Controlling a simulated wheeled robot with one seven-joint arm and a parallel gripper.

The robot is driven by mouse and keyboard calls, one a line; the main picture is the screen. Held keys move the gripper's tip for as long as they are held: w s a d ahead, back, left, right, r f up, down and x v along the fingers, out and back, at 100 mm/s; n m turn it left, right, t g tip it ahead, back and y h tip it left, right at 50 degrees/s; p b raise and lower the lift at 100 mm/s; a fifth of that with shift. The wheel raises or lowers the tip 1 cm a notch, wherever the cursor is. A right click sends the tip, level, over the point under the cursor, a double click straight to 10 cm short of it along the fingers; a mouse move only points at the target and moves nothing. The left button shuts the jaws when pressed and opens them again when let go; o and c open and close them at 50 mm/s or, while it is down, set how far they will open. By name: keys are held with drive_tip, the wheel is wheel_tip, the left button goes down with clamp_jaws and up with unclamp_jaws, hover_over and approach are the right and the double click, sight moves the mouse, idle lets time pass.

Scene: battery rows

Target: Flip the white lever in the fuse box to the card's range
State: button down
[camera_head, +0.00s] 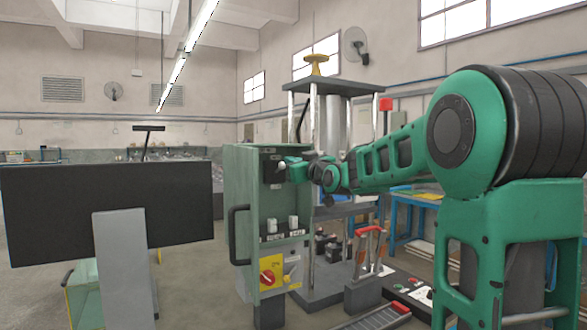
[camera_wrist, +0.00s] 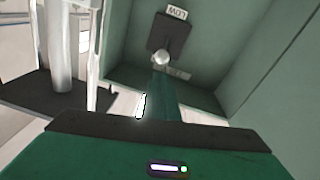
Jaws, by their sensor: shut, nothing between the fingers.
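The green fuse box (camera_head: 245,165) stands open in the middle of the head view. In its upper part is a dark plate, also in the wrist view (camera_wrist: 163,33), with a white round-ended lever (camera_wrist: 161,58). A label (camera_wrist: 177,13) reading LOW shows upside down at one end of the plate; a second label (camera_wrist: 180,74) near the other end is partly hidden and unreadable. My gripper (camera_head: 286,165) reaches into the box from the right, shut and empty. Its tips (camera_wrist: 164,76) are close to the lever; I cannot tell whether they touch. I cannot make out the card.
Lower in the box are two white blocks (camera_head: 293,222) and a red rotary knob (camera_head: 268,277) on a yellow plate. A black handle (camera_head: 234,235) is on its left side. A press-like frame (camera_head: 345,88) stands behind; a dark monitor (camera_head: 105,210) is left.

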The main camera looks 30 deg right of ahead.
sight(280, 169)
drive_tip(key=shift+w+r, duration=0.15)
drive_tip(key=shift+w, duration=2)
drive_tip(key=shift+d, duration=0.1)
